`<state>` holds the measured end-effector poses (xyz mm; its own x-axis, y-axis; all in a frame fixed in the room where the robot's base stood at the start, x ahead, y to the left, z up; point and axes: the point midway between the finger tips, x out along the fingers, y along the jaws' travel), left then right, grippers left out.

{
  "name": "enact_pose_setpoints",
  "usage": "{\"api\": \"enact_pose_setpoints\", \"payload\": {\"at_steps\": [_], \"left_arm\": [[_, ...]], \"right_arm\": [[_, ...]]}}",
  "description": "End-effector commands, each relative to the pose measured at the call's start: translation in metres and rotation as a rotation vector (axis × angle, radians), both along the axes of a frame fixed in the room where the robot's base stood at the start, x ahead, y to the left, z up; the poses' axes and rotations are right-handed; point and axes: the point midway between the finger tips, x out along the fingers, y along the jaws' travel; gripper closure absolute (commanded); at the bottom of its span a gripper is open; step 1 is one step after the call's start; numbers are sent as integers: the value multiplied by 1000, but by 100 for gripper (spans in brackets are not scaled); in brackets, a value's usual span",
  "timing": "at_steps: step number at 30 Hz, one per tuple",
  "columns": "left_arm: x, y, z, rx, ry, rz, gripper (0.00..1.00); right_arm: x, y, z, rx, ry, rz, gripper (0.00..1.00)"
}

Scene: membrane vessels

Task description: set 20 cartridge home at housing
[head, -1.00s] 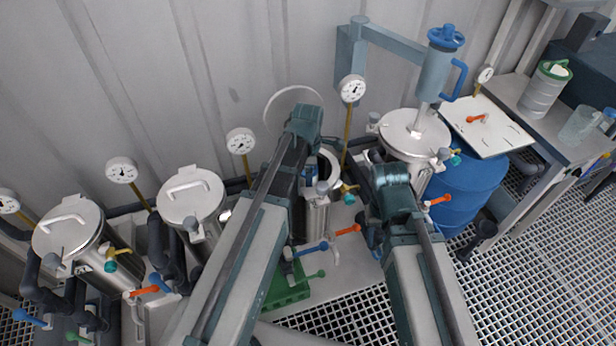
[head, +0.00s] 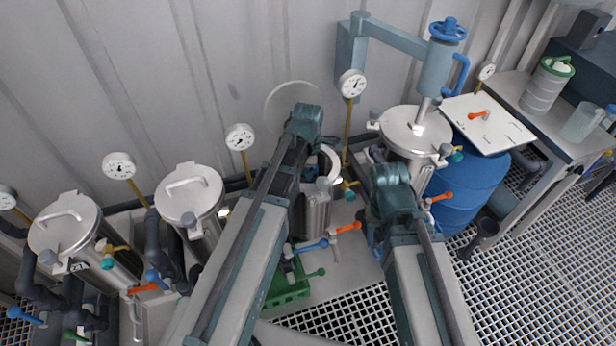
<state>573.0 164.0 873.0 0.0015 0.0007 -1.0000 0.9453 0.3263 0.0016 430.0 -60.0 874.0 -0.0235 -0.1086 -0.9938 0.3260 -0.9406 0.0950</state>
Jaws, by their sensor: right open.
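An open steel housing (head: 316,212) with a pale rim stands in the middle of the row, partly hidden behind my left arm. I cannot make out a cartridge as a separate thing; the inside of the housing is mostly covered by my arm. My left gripper is hidden behind its own arm links. My right gripper (head: 374,232) is open, low beside its arm, to the right of the open housing and apart from it. It is small and mostly shaded, and I see nothing held in it.
Lidded vessels (head: 189,200) stand left of the housing, with gauges behind. A vessel under a blue-topped column (head: 437,68) stands right, near a blue drum (head: 468,190) with a white board (head: 488,124). Coloured valve handles (head: 349,228) stick out.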

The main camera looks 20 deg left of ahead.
Motion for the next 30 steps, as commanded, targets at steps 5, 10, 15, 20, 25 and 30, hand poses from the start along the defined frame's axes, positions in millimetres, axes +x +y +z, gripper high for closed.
{"api": "enact_pose_setpoints", "payload": {"at_steps": [5,10,15,20,25,30], "left_arm": [[0,0,-1,0,1,0,100],[-1,0,-1,0,1,0,5],[0,0,-1,0,1,0,0],[0,0,0,0,1,0,0],[0,0,9,0,1,0,0],[0,0,27,0,1,0,0]], "right_arm": [[0,0,-1,0,0,0,53],[0,0,-1,0,0,0,53],[0,0,-1,0,0,0,53],[0,0,1,0,0,0,53],[0,0,9,0,0,0,53],[0,0,27,0,0,0,53]]}}
